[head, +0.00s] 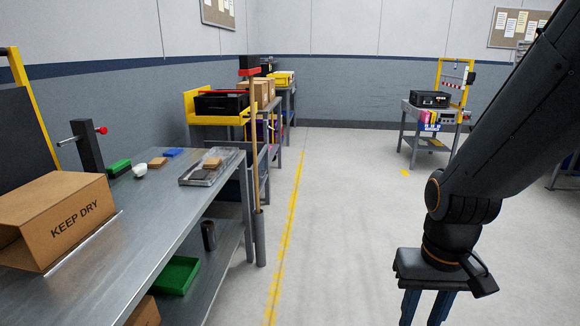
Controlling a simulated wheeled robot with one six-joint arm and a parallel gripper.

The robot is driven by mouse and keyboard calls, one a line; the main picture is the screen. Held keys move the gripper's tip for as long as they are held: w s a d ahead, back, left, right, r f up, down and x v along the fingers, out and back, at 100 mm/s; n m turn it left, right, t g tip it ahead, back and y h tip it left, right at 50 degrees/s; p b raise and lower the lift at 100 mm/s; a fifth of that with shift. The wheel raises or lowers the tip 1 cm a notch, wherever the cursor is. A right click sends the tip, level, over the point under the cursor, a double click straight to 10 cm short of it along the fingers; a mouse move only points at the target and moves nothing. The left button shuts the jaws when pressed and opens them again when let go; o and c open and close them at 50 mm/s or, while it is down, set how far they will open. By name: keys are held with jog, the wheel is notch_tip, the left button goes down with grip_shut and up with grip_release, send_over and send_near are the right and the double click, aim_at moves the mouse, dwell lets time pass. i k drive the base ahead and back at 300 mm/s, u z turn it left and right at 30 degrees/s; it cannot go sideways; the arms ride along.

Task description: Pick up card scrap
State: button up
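Two small brown pieces that could be card scrap lie on the grey metal workbench (150,220) at the left. One brown piece (157,162) lies on the bare bench top beside a blue item. The other brown piece (212,163) lies in or on a shallow clear-grey tray (195,180) near the bench's far right corner. I cannot tell which is the card scrap. My gripper (425,310) points down at the lower right, over the floor and well away from the bench. Its two blue fingers stand apart with nothing seen between them; their tips are cut off by the frame.
A "KEEP DRY" carton (55,220) fills the near left of the bench. A green brush-like item (118,168), a white item (140,171) and a blue block (173,152) lie beyond. The aisle floor (340,220) is clear.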

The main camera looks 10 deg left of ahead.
aim_at(211, 163)
jog(key=i, duration=1.75)
jog(key=u, duration=0.75)
jog(key=i, duration=1.45)
jog(key=u, duration=0.6)
jog(key=i, duration=0.5)
jog(key=z, duration=0.05)
